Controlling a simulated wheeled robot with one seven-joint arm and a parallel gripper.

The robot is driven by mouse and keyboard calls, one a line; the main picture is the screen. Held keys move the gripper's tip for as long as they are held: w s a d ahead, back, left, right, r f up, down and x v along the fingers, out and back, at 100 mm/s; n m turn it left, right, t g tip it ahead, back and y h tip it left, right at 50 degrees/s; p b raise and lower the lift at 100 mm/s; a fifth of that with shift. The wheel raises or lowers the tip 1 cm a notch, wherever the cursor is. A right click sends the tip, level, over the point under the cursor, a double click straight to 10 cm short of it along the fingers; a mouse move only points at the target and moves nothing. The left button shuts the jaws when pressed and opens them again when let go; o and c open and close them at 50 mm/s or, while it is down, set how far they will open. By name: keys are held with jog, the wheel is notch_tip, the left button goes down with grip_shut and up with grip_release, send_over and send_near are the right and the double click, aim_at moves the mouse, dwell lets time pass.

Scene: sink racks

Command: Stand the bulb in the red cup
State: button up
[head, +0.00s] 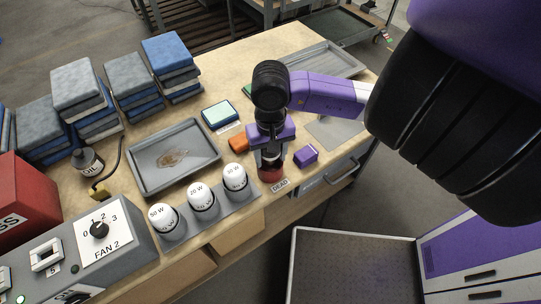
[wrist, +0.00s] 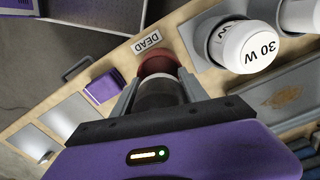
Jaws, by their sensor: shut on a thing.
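The red cup (head: 271,175) stands at the table's front edge behind a "DEAD" label. It also shows in the wrist view (wrist: 158,63), just beyond my fingertips. My gripper (head: 270,158) points down over the cup and is shut on the bulb. In the wrist view my gripper (wrist: 160,88) has a finger on each side of the bulb (wrist: 161,92), which looks pale with a dark part. The bulb lines up with the cup's mouth. The fingers and the bulb hide much of the cup, so I cannot tell whether the bulb touches its bottom.
A grey rack (head: 213,226) with white bulbs marked 50 W, 20 W and 30 W stands left of the cup. A purple block (head: 306,154) lies close right, an orange item (head: 238,143) close left. A grey tray (head: 146,180) and stacked cloths (head: 80,95) fill the left.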

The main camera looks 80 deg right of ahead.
jog(key=shift+f, duration=0.2)
jog(key=o, duration=1.3)
jog(key=shift+o, duration=0.8)
jog(key=shift+s+f, duration=0.1)
jog(key=shift+f, duration=0.05)
